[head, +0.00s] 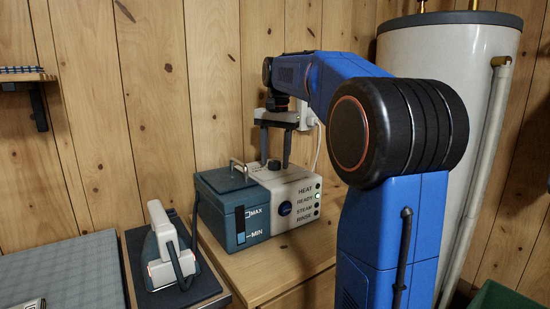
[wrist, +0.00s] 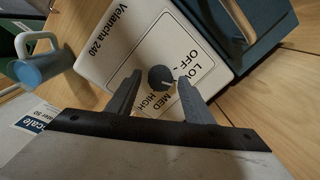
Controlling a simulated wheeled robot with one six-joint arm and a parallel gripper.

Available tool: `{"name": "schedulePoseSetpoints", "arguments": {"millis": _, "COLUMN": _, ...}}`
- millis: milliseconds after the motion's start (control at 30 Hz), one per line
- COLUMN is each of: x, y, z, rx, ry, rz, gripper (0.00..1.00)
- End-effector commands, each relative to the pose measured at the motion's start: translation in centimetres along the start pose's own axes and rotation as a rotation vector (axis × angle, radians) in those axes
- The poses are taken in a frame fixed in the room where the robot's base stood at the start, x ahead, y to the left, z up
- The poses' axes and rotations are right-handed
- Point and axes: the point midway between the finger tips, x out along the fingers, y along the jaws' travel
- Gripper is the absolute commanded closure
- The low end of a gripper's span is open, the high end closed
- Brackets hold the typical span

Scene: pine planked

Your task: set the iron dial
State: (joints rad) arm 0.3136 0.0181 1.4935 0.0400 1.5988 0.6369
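The iron dial, a small round black knob (wrist: 161,77), sits on the white top of the steam station (wrist: 128,45). Around it are the words OFF, LOW, MED and HIGH. A short pale mark shows on the dial, on the side towards LOW and MED; its exact setting is hard to tell. In the head view the dial (head: 274,165) is on top of the station (head: 303,190), behind its front panel. My gripper (head: 276,160) points down over it. In the wrist view my gripper (wrist: 160,79) is open, one finger on each side of the dial, with visible gaps.
A teal water tank (head: 219,205) with a raised handle adjoins the station on the left. A blue knob (head: 285,208) and indicator lamps are on the front. An iron (head: 162,250) rests on a dark stand at left. A white boiler (head: 437,65) stands at right.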

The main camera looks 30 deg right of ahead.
Motion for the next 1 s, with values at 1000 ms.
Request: {"name": "schedulePoseSetpoints", "arguments": {"millis": 1000, "x": 0.00, "y": -0.06, "z": -0.09, "rx": -0.405, "ry": -0.022, "rz": 0.000, "gripper": 0.92}}
